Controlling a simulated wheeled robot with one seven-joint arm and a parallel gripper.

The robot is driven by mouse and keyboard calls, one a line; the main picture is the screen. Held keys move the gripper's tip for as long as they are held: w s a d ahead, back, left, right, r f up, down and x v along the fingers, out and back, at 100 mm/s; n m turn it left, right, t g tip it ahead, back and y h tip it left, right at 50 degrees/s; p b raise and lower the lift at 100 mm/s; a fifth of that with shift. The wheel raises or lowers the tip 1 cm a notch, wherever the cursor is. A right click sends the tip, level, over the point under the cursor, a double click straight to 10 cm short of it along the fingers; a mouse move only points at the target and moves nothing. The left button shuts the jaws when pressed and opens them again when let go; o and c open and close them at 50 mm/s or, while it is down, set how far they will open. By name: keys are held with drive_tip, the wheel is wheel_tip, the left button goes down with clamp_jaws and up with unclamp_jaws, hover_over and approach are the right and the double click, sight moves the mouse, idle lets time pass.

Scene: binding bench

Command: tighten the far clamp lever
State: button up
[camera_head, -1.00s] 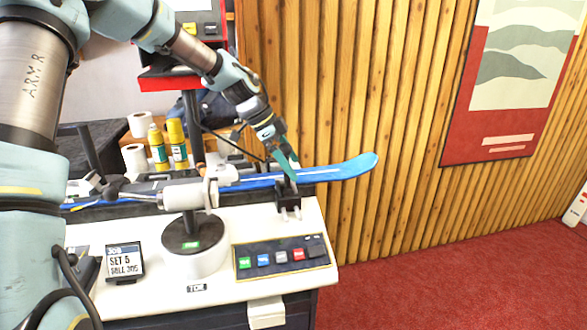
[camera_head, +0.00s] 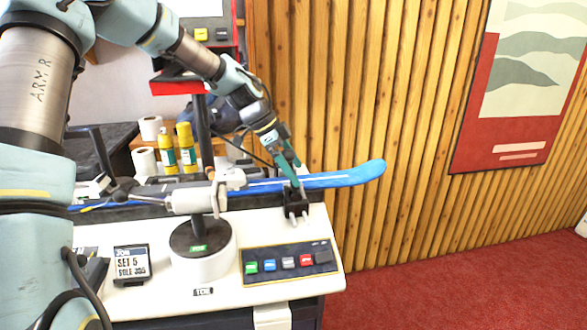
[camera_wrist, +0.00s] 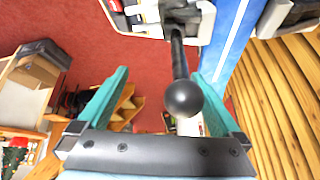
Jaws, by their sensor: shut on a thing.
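A blue ski (camera_head: 345,178) lies along the back of the white bench, its tip past the right end. A black clamp (camera_head: 296,203) sits under the ski near that end. My gripper (camera_head: 293,180), with teal fingers, reaches down over the ski at this clamp. In the wrist view, the black lever with its round ball knob (camera_wrist: 183,98) stands between the fingers of my gripper (camera_wrist: 160,78), closer to the right finger. In the head view the fingers hide most of the lever.
A grey vise-like holder (camera_head: 197,200) stands on a round base left of the clamp. Yellow bottles (camera_head: 186,148) and white rolls (camera_head: 145,160) stand behind. A slatted wood wall (camera_head: 400,100) rises behind the ski's tip.

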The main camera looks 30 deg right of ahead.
drive_tip(key=shift+s+f, duration=0.1)
drive_tip(key=shift+s, duration=1)
drive_tip(key=shift+c, duration=0.5)
drive_tip(key=w+b+v, duration=0.2)
drive_tip(key=v, duration=0.9)
drive_tip(key=shift+b, duration=0.3)
